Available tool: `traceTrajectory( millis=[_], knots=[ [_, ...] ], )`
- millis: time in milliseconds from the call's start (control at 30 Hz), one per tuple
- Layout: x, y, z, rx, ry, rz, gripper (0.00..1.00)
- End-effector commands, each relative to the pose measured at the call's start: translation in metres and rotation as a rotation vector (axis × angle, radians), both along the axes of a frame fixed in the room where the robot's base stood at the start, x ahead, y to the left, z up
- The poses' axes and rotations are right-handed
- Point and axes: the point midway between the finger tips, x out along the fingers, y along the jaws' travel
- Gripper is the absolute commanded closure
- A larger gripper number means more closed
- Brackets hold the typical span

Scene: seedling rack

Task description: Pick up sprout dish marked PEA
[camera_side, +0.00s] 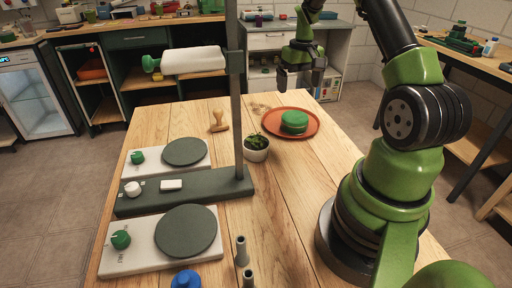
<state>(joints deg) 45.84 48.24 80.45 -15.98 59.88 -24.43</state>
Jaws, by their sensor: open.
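No marking PEA can be read in the side view. A round green dish-like piece (294,122), seemingly stacked or lidded, sits on an orange round tray (272,129) toward the far right of the wooden table. My gripper (299,80) is open, pointing down above and beyond the tray, apart from the green piece. I see nothing between its fingers. Whether the green piece is the sprout dish cannot be told.
A small white pot with a plant (257,154) stands left of the tray. A tall grey stand (237,110) with a white roll-like head (193,60) rises beside it. Two white plates with dark discs (186,152) lie left. A wooden stamp-like piece (219,122) stands behind them.

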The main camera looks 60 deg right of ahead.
Motion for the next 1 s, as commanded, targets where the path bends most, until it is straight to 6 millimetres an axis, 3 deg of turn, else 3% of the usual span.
traceTrajectory(
  millis=[67,133,300,400,500,800,1000],
  knots=[
    [0.002,0.004,-0.001,0.001,0.001,0.011,0.0],
    [0.01,0.02,-0.003,0.003,0.002,0.057,0.0],
    [0.033,0.099,-0.016,0.004,0.007,0.272,0.0],
    [0.035,0.14,-0.022,0.002,0.006,0.378,0.0],
    [0.034,0.163,-0.027,0.001,0.004,0.44,0.0],
    [0.033,0.169,-0.067,0.002,0.006,0.456,0.0],
    [0.035,0.166,-0.083,0.001,0.004,0.455,0.0]
  ],
)
